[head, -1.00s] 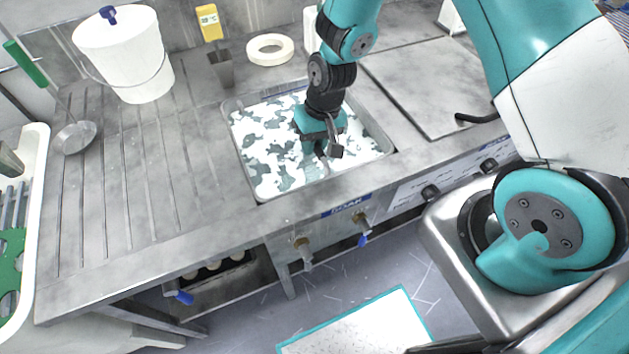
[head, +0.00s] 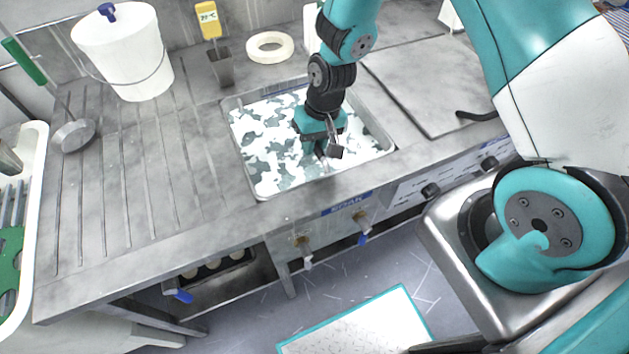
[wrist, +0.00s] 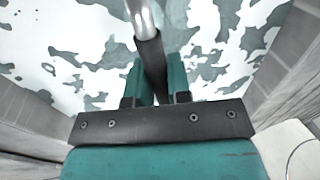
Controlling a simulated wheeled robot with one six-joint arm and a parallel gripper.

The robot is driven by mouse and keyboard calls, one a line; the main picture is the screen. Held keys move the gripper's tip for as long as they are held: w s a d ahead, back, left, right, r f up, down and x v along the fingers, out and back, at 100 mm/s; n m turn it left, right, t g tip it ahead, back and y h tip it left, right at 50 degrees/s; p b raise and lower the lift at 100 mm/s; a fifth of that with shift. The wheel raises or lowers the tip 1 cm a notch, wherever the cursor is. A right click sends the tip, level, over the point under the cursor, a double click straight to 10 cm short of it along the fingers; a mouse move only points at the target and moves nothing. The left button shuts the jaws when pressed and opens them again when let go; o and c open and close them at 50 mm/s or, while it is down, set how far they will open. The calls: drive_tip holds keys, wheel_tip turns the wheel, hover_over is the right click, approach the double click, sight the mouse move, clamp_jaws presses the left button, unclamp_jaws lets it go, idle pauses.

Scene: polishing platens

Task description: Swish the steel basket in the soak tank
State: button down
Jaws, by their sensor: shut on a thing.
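The soak tank (head: 242,165) is sunk in the steel counter, above a blue SOAK label. White foam patches float on its grey-green liquid. My gripper (head: 321,147) is low over the right part of the tank, pointing down. In the wrist view my gripper (wrist: 156,88) is shut on the basket's handle (wrist: 151,58), a dark grip on a bright steel rod. A dark end of the handle also shows beside my gripper in the head view. The steel basket's body is not visible; foam and liquid cover what is below the handle.
Behind the tank are a white ring (head: 269,47) and a grey holder with a yellow tag (head: 222,68). A flat steel cover (head: 430,85) lies to the right.

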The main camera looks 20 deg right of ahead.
drive_tip(key=shift+r, duration=0.1)
idle(1.1)
wheel_tip(320, 180, up, 17)
drive_tip(key=p, duration=1.4)
drive_tip(key=shift+r, duration=0.15)
idle(1.2)
